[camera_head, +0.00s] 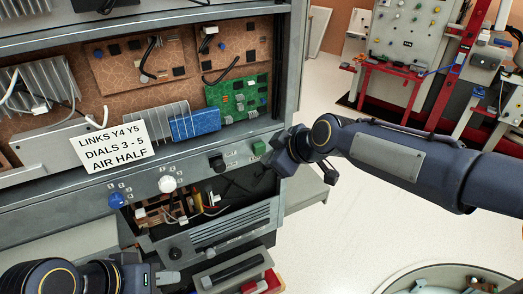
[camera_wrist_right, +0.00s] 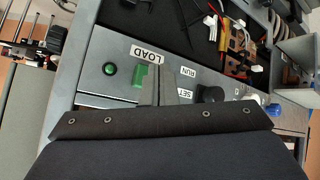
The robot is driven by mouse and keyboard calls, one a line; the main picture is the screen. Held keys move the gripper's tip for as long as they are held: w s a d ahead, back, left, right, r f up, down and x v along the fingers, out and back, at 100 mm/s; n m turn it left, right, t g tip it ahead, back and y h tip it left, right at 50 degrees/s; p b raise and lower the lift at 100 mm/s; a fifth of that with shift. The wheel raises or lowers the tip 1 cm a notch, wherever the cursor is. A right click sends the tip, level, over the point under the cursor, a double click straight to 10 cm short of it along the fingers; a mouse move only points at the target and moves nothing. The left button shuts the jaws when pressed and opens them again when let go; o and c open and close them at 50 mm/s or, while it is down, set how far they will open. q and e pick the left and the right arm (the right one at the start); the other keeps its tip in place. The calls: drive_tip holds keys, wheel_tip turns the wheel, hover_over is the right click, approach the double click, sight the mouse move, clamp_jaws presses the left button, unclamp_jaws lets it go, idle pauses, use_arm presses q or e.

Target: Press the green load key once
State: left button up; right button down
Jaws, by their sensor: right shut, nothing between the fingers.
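The green load key (camera_wrist_right: 141,72) is a square green block beside the LOAD label (camera_wrist_right: 146,54) on the grey panel in the right wrist view. It also shows as a green block (camera_head: 259,148) at the right end of the panel in the head view. My right gripper (camera_wrist_right: 160,86) is shut and empty, its fingertips at the key and partly covering it; I cannot tell whether they touch it. In the head view my right gripper (camera_head: 271,158) is just right of and below the key. My left gripper (camera_head: 150,278) is low at the left; its jaw state is unclear.
A round green lamp or button (camera_wrist_right: 109,69) sits beside the key. A black knob (camera_wrist_right: 209,94) marked RUN and SET is near my fingers. White (camera_head: 167,184) and blue (camera_head: 116,200) knobs are further left. An open bay with wires (camera_head: 180,212) lies below the panel.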

drive_tip(key=shift+w+a, duration=0.15)
drive_tip(key=shift+w, duration=0.1)
drive_tip(key=shift+w+a, duration=0.2)
drive_tip(key=shift+w, duration=0.15)
idle(0.7)
drive_tip(key=shift+s+d+b, duration=0.45)
drive_tip(key=shift+s, duration=0.35)
drive_tip(key=s+d+b, duration=0.1)
drive_tip(key=s+d, duration=0.2)
drive_tip(key=s, duration=0.2)
drive_tip(key=shift+b, duration=0.4)
idle(0.4)
